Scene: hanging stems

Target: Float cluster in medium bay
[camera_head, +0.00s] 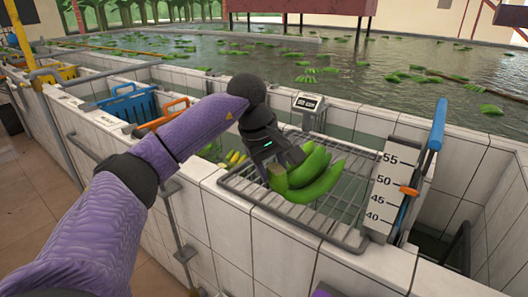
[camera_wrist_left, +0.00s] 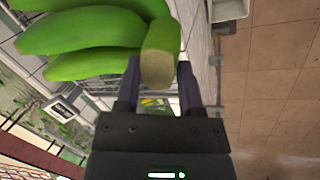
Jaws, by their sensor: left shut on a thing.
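My left gripper (camera_head: 284,166) is shut on the stem end of a green banana cluster (camera_head: 318,180). The cluster is at the wire rack (camera_head: 262,200) over a tiled basin; I cannot tell if it rests on the rack or hangs just above it. In the left wrist view the cut stem (camera_wrist_left: 159,58) sits between the two fingers (camera_wrist_left: 160,88), with the green bananas (camera_wrist_left: 85,35) spreading to the left. Tiled water bays with a blue basket (camera_head: 128,106) and an orange basket (camera_head: 166,117) lie to the left. My right gripper is not in view.
A size gauge (camera_head: 386,190) marked 40 to 55 with an orange pointer stands right of the rack, beside a blue-topped post (camera_head: 437,125). A small display (camera_head: 308,103) stands behind. Many green clusters float in the large pool (camera_head: 330,55). Yellow bananas (camera_head: 234,157) lie left of the rack.

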